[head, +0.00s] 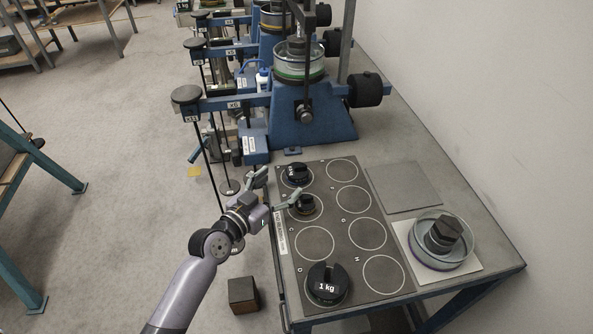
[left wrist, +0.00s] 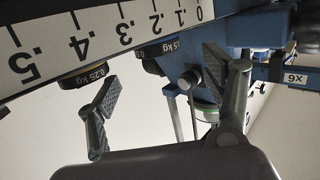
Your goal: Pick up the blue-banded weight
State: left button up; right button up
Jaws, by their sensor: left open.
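Several dark weights stand on the grey circle-marked mat (head: 317,243). A weight marked .5 kg (left wrist: 158,50), partly hidden in the left wrist view, seems to be the far-left one (head: 297,173) in the head view; its band looks dark, perhaps blue. A smaller 0.25 kg weight (left wrist: 86,76) with a brassy band stands nearer (head: 305,204). A large 1 kg weight (head: 327,283) is at the near left; its band colour is unclear. My left gripper (head: 274,190) is open and empty at the mat's left edge, beside the two smaller weights; its fingers (left wrist: 160,82) are spread apart. My right gripper is out of view.
A blue lever frame (head: 312,120) stands behind the mat, its beam reaching left. A glass dish (head: 441,262) with a dark hexagonal weight stands at the right. A dark block (head: 242,295) is below left.

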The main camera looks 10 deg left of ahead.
aim_at(294, 173)
pick_arm(q)
jog(key=shift+p+x, duration=0.5)
jog(key=shift+x, duration=2.9)
jog(key=shift+s+d, duration=0.1)
jog(key=shift+c, duration=0.3)
jog(key=c, duration=1.3)
jog(key=shift+r, duration=0.1)
jog(key=shift+c, duration=0.5)
notch_tip(294, 173, up, 23)
jog(key=p, duration=0.5)
